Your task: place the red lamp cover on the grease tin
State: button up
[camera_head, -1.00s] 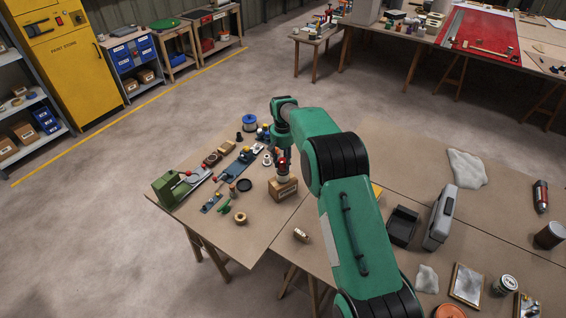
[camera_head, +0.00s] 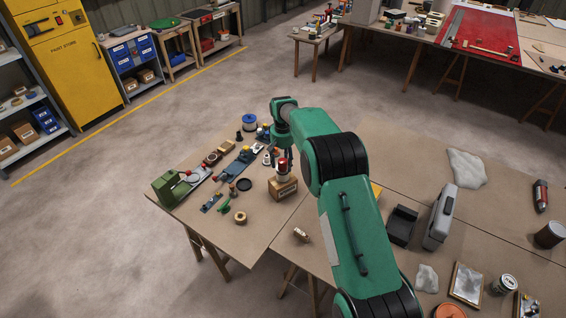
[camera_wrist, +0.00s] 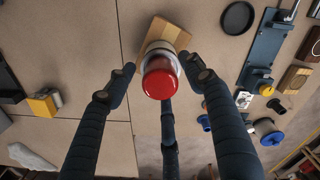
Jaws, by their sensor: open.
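The red lamp cover (camera_wrist: 160,78) is a glossy red dome on a pale, silvery round body, and it stands above a cardboard box (camera_wrist: 166,30). I cannot tell whether the pale body under the red is part of the cover or the grease tin. My gripper (camera_wrist: 164,80) is open, with its dark fingers spread around the red dome and visible gaps at the sides. A labelled tin (camera_head: 503,284) stands on the near right table; I cannot read its label.
A black round dish (camera_wrist: 238,17) and a blue tool (camera_wrist: 266,48) lie near the box. A green machine (camera_head: 172,188) and a brass ring (camera_head: 240,218) share that table. A grey case (camera_head: 440,217) and black tray (camera_head: 403,225) are on the right table.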

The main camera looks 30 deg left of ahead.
aim_at(283, 161)
notch_tip(283, 161, up, 12)
dwell(0.6)
jog(key=shift+r, duration=0.1)
dwell(0.5)
dwell(0.4)
